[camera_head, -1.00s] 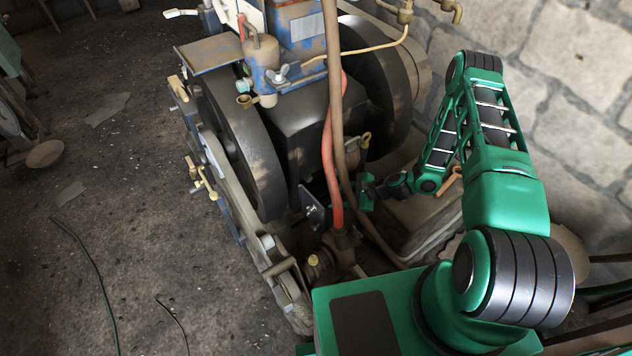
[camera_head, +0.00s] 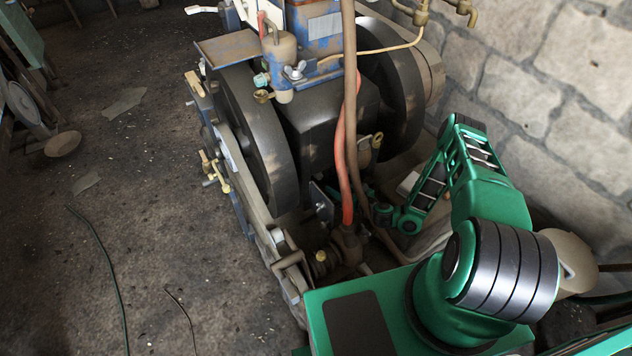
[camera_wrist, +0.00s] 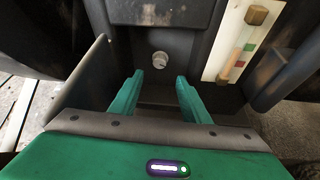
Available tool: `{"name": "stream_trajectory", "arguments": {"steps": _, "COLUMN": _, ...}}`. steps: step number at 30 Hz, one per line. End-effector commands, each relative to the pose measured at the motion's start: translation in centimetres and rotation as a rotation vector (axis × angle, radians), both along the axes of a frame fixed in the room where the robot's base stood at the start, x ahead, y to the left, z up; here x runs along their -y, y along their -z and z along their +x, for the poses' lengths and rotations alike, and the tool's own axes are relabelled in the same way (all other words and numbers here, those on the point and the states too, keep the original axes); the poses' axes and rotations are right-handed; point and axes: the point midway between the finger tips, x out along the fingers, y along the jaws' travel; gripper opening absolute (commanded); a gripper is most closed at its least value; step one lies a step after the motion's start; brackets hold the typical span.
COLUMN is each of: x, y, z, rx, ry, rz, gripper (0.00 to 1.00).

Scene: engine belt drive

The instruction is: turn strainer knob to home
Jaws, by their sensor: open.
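A small round pale knob (camera_wrist: 160,60), which I take to be the strainer knob, sits on a dark recessed face in the wrist view. Its pointer or marking is too small to read. My gripper (camera_wrist: 161,92) is open, with its two green fingers apart and nothing between them. The knob lies beyond the fingertips, roughly centred between them, and they do not appear to touch it. In the head view the knob is not discernible; my forearm reaches low behind the red hose (camera_head: 347,160), and the gripper is mostly hidden there.
Dark walls flank the recess on both sides. In the head view, the engine's dark flywheel (camera_head: 250,140) and a brown pipe (camera_head: 349,60) stand close to my arm. A stone wall (camera_head: 540,90) is behind.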

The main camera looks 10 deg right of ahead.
Motion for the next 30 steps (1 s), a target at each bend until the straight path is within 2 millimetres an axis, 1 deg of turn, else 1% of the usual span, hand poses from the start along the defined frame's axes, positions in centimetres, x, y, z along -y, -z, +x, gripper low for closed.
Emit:
{"name": "stream_trajectory", "arguments": {"steps": 5, "x": -0.5, "y": 0.7, "z": 1.5, "rx": 0.002, "ry": 0.005, "rz": 0.002, "gripper": 0.42}}
{"name": "stream_trajectory", "arguments": {"steps": 12, "x": -1.9, "y": 2.2, "z": 5.2, "rx": 0.003, "ry": 0.006, "rz": 0.001, "gripper": 0.42}}
{"name": "stream_trajectory", "arguments": {"steps": 18, "x": -2.9, "y": 3.3, "z": 7.7, "rx": 0.002, "ry": 0.007, "rz": 0.003, "gripper": 0.42}}
{"name": "stream_trajectory", "arguments": {"steps": 24, "x": -3.4, "y": 3.9, "z": 8.9, "rx": 0.000, "ry": 0.008, "rz": 0.003, "gripper": 0.42}}
{"name": "stream_trajectory", "arguments": {"steps": 30, "x": -3.4, "y": 4.0, "z": 9.1, "rx": 0.000, "ry": 0.008, "rz": 0.003, "gripper": 0.42}}
